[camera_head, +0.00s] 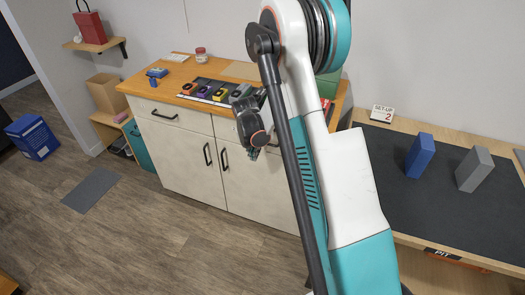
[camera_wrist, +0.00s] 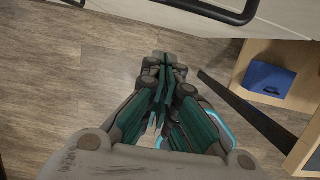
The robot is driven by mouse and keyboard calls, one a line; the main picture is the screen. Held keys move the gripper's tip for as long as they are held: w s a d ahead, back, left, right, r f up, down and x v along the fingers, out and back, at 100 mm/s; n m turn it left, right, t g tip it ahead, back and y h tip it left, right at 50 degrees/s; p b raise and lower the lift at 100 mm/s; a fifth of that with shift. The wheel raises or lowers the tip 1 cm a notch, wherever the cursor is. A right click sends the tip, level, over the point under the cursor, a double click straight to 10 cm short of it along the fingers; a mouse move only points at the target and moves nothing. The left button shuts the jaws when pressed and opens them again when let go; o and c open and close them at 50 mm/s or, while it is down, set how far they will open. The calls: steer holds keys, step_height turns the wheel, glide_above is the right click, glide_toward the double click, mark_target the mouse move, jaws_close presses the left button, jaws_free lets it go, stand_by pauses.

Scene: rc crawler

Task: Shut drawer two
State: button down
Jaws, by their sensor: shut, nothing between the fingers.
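The white cabinet (camera_head: 180,160) under the wooden worktop has a left drawer (camera_head: 172,117) with a black handle; its front looks flush. A second drawer front (camera_head: 228,130) to its right is mostly hidden behind my arm and gripper. No number shows on either, and I cannot tell how far the right one stands out. My gripper (camera_head: 256,153) is in front of this right part. In the wrist view my gripper (camera_wrist: 163,62) is shut and empty, pointing over the floor. A pale front with a black bar handle (camera_wrist: 212,10) lies beyond the fingertips, apart from them.
Two cabinet doors (camera_head: 210,175) below look shut. The worktop (camera_head: 235,70) carries several small items. A bench with a dark mat (camera_head: 450,215) stands at right, holding a blue block (camera_head: 420,155) and a grey block (camera_head: 474,169).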

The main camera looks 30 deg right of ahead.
steer(key=s+a+r+m+t+p, duration=0.1)
steer(key=s+a+r+m, duration=0.25)
steer(key=r, duration=0.55)
steer(key=s+a+r+m+t+p, duration=0.1)
steer(key=s+a+r+m, duration=0.3)
steer(key=r, duration=0.5)
steer(key=s+a+r+m+p, duration=0.15)
steer(key=s+r+m, duration=0.3)
steer(key=r, duration=0.45)
steer(key=s+a+r+m+t+y, duration=0.1)
steer(key=s+a+m, duration=0.3)
steer(key=s+m, duration=0.2)
steer(key=s+a+r+m+t+y, duration=0.1)
steer(key=s+a+r+m+t, duration=0.1)
steer(key=s+a+m, duration=0.2)
steer(key=shift+s+r+m, duration=0.2)
steer(key=shift+s+m, duration=1.6)
steer(key=shift+s, duration=1.9)
